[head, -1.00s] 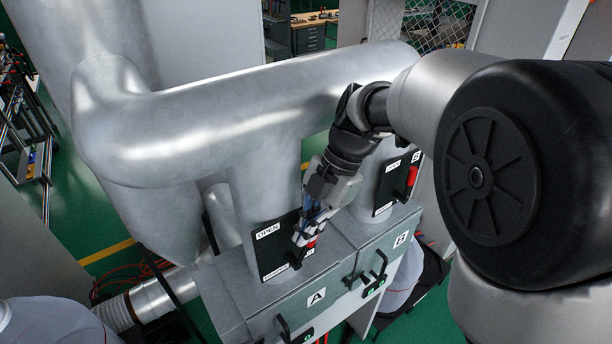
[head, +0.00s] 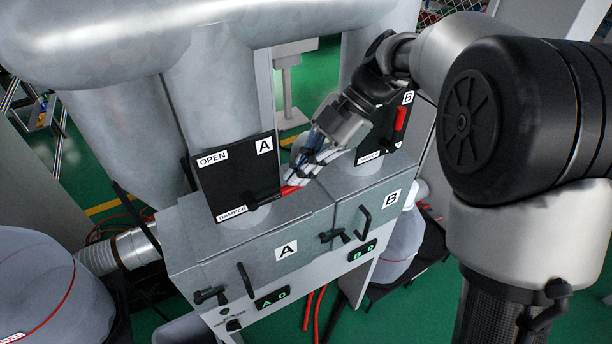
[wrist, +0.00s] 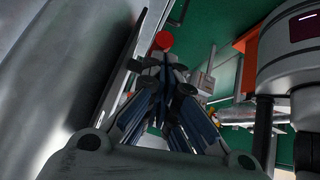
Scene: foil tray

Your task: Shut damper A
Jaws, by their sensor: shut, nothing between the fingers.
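Damper A is a black plate (head: 235,175) marked OPEN, A and DAMPER on the left grey duct. Its red-gripped handle (head: 290,189) lies nearly level, sticking out past the plate's lower right edge. My gripper (head: 298,178) is shut and empty, pointing down and left at the red grip, close to it or touching; I cannot tell which. In the wrist view, the closed fingers (wrist: 166,85) reach towards a round red end (wrist: 163,40), likely the handle's grip. The fingers hide part of the handle.
Damper B (head: 383,135), with an upright red handle (head: 400,118), stands just right of my gripper. Below are grey cabinets labelled A (head: 286,250) and B (head: 391,199) with black handles. A large duct (head: 100,40) crosses above.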

